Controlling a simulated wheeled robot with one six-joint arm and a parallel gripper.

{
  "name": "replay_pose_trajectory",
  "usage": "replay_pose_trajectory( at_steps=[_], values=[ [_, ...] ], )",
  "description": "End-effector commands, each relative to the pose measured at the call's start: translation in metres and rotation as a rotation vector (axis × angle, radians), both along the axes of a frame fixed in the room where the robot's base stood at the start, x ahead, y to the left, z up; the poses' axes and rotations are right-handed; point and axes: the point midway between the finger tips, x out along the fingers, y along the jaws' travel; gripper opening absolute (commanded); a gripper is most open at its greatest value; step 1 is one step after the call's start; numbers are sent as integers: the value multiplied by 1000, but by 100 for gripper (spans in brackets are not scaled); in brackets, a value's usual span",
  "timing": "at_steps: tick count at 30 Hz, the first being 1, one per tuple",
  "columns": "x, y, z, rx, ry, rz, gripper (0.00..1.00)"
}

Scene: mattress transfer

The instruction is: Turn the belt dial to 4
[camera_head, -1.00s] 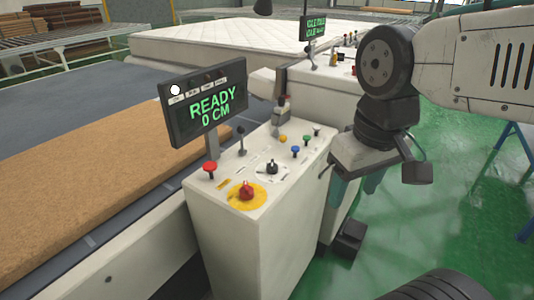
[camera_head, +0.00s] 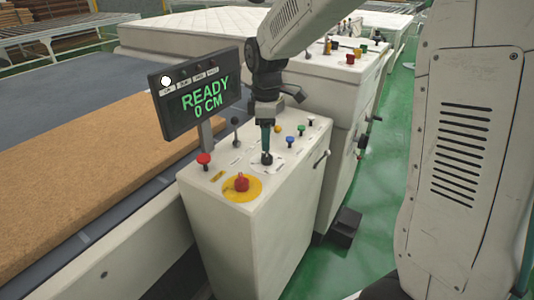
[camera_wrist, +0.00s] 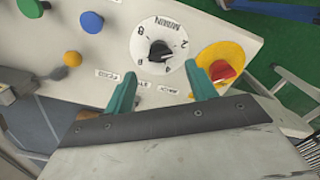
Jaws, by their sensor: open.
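The belt dial is a black knob on a round white scale plate; it shows in the wrist view (camera_wrist: 159,51) and on the console top in the head view (camera_head: 267,160). Its marks are small and upside down in the wrist view, so I cannot read the setting surely. My gripper (camera_head: 266,149) points down over the dial. In the wrist view its two teal fingers (camera_wrist: 160,68) are apart and empty, with the knob showing between and just beyond the tips. I cannot tell whether the fingertips touch the dial plate.
A red emergency button on a yellow disc (camera_head: 242,184) stands close to the dial. A red push button (camera_head: 204,160), a lever (camera_head: 235,128) and several coloured buttons share the console. The display (camera_head: 200,93) reads READY 0 CM. A brown mattress slab (camera_head: 90,165) lies on the belt.

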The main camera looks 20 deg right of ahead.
Motion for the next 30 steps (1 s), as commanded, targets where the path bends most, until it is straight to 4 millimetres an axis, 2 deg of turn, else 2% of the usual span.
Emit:
replay_pose_trajectory(
  at_steps=[6, 12, 23, 27, 28, 30],
  values=[
    [-2, -1, -37, 0, 4, -3, 56],
    [-1, -1, -60, 1, 2, -3, 56],
    [-1, -1, -66, 1, 0, -4, 56],
    [-1, -1, -66, 1, 0, -4, 17],
    [-1, -1, -65, 1, 0, -4, 12],
    [-1, -1, -65, 1, 0, -4, 12]
  ],
)
